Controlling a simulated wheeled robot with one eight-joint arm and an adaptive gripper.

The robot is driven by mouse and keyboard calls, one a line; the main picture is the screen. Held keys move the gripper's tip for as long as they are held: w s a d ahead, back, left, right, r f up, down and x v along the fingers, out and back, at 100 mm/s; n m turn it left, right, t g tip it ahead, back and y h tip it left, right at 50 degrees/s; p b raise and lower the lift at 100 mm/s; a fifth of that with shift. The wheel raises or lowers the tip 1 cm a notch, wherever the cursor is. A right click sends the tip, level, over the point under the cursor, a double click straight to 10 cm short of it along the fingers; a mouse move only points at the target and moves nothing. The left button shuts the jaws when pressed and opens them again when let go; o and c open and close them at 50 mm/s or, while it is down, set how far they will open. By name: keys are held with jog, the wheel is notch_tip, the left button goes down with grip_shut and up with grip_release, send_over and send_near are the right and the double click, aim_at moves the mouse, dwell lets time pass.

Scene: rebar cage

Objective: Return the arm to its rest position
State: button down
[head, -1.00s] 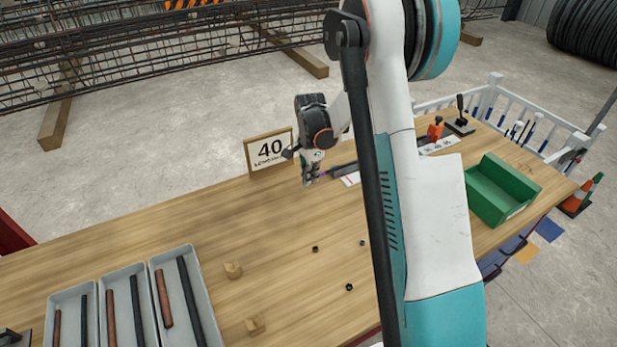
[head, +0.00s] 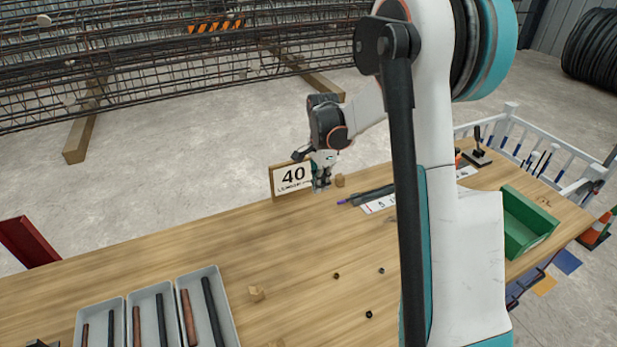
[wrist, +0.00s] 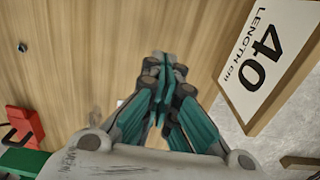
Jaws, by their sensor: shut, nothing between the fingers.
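My gripper (head: 322,182) is at the far edge of the wooden table, just right of the framed sign reading 40 (head: 293,179). In the wrist view my gripper (wrist: 160,68) has its teal fingers together with nothing between them. The same sign (wrist: 262,55) stands close beside it at the right of that view. My arm reaches across the right half of the head view and hides part of the table behind it.
A small wooden block (head: 340,181) sits right of my gripper. Grey trays (head: 237,330) with bars are at front left, a green bin (head: 525,225) at right.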

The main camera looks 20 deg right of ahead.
jog(key=s+a+r+n+t, duration=0.2)
jog(key=s+a+r+n, duration=0.2)
jog(key=s+r, duration=0.25)
jog(key=s+a+r+n+t, duration=0.1)
jog(key=s+a+r+n, duration=0.35)
jog(key=r, duration=0.35)
jog(key=s+a+n+t, duration=0.2)
jog(key=s+a+n, duration=0.1)
jog(key=s, duration=0.5)
jog(key=s+a+r+n+t, duration=0.1)
jog(key=s+a+n+t, duration=0.1)
jog(key=s+n, duration=0.4)
jog(key=shift+s+a+r, duration=0.25)
jog(key=shift+s+a, duration=0.15)
jog(key=shift+s, duration=0.65)
jog(key=shift+n, duration=0.25)
